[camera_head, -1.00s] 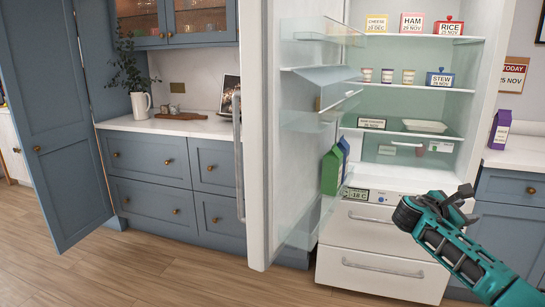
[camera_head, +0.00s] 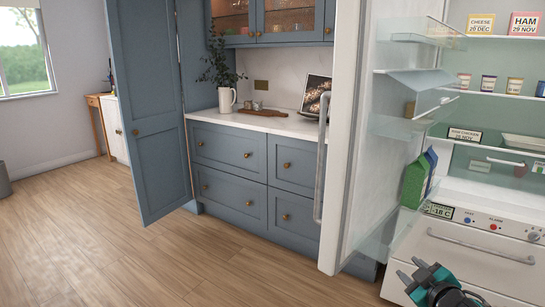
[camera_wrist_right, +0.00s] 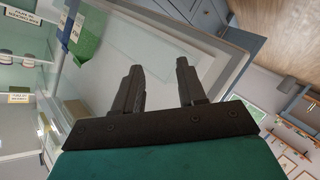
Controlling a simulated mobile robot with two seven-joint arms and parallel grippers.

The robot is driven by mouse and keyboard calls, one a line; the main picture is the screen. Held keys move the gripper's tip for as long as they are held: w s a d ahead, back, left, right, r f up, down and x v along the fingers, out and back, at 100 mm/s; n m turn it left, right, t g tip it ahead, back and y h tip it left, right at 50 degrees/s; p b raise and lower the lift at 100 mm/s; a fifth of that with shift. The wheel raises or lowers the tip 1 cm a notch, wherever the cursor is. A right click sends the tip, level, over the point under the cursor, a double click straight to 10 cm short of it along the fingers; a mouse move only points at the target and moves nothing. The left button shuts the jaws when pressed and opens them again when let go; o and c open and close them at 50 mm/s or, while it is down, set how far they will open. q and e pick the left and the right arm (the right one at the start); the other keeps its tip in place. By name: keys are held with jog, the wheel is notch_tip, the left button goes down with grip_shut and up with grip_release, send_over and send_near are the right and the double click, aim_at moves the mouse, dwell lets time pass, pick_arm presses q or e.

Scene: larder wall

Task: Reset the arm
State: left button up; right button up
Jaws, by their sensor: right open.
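My right gripper (camera_head: 420,278) shows at the bottom right of the head view, in front of the fridge's lower drawers. In the right wrist view its two dark fingers (camera_wrist_right: 158,80) stand apart with nothing between them. It is open and empty. The rest of my right arm is cut off by the bottom edge of the head view. My left gripper is not in view.
The fridge door (camera_head: 352,150) stands open, with green and blue cartons (camera_head: 415,182) in its low shelf. Fridge shelves hold a cheese box (camera_head: 481,24), a ham box (camera_head: 525,24) and jars. A tall blue cabinet door (camera_head: 150,120) stands open. The wooden floor (camera_head: 110,240) at left is clear.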

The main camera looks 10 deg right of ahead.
jog(key=s+a+f+g+y, duration=0.1)
jog(key=s+a+f+y, duration=0.1)
jog(key=s+a+f, duration=0.7)
pick_arm(q)
jog(key=p, duration=0.1)
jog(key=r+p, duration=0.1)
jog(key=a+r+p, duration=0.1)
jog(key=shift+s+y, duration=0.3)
pick_arm(e)
jog(key=s+a+f+m+g+y, duration=0.1)
jog(key=s+a+m+g+y, duration=0.1)
jog(key=s+a, duration=1)
jog(key=a+m, duration=0.1)
jog(key=a, duration=0.3)
jog(key=shift+s+f+m, duration=0.3)
jog(key=shift+f, duration=0.05)
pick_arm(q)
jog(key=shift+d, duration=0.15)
